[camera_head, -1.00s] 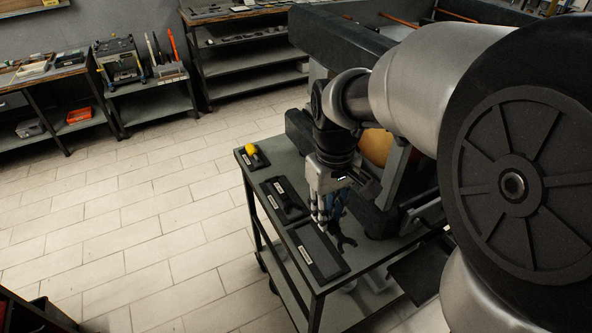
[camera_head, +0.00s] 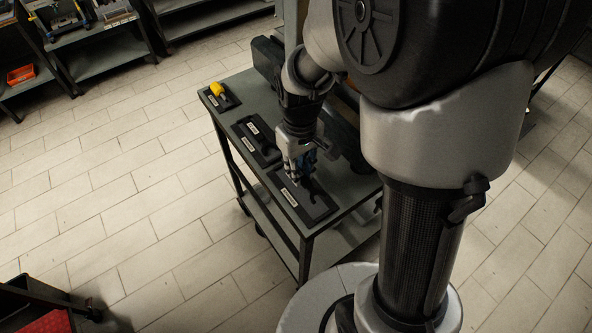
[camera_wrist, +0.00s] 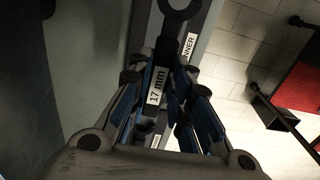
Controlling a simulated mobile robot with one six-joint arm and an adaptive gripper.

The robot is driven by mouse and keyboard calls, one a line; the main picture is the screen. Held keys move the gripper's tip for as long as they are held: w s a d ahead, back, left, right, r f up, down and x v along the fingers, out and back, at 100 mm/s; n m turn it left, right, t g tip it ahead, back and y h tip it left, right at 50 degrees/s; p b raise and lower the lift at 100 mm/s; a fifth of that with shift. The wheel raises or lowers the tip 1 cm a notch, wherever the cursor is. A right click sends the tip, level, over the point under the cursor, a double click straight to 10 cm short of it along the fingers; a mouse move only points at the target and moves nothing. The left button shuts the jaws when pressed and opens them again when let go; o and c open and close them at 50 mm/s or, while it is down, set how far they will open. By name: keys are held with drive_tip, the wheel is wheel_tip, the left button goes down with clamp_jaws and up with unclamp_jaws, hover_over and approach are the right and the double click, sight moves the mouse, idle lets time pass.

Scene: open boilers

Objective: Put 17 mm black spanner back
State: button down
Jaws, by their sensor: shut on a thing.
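The black 17 mm spanner (camera_wrist: 156,105) is between my fingers in the wrist view, its "17 mm" label facing the camera and its ring end pointing away at the top. My gripper (camera_wrist: 163,82) is shut on it; in the head view my gripper (camera_head: 299,176) is low over the front black holder (camera_head: 324,207) on the cart. That holder has a white label on its left edge; part of a label ending in "NNER" shows in the wrist view. The spanner (camera_head: 316,190) shows dark against the holder. I cannot tell whether it touches the holder.
The grey cart (camera_head: 232,112) also bears a black holder with a dark item (camera_head: 262,146) and, at the far end, a holder with a yellow item (camera_head: 217,89). Shelves with an orange bin (camera_head: 21,74) stand at the back left.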

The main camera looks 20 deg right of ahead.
drive_tip(key=shift+f+b, duration=0.75)
drive_tip(key=shift+f, duration=1.6)
drive_tip(key=shift+f, duration=0.1)
drive_tip(key=c, duration=1.5)
unclamp_jaws()
drive_tip(key=shift+o, duration=0.2)
wheel_tip(320, 180, up, 12)
drive_tip(key=p, duration=0.4)
drive_tip(key=shift+r, duration=0.25)
drive_tip(key=s+r+m+t, duration=0.3)
drive_tip(key=s+r, duration=0.8)
drive_tip(key=s, duration=0.5)
drive_tip(key=shift+d+r+m+t, duration=0.2)
drive_tip(key=shift+r+m+t, duration=0.15)
drive_tip(key=shift+t, duration=0.45)
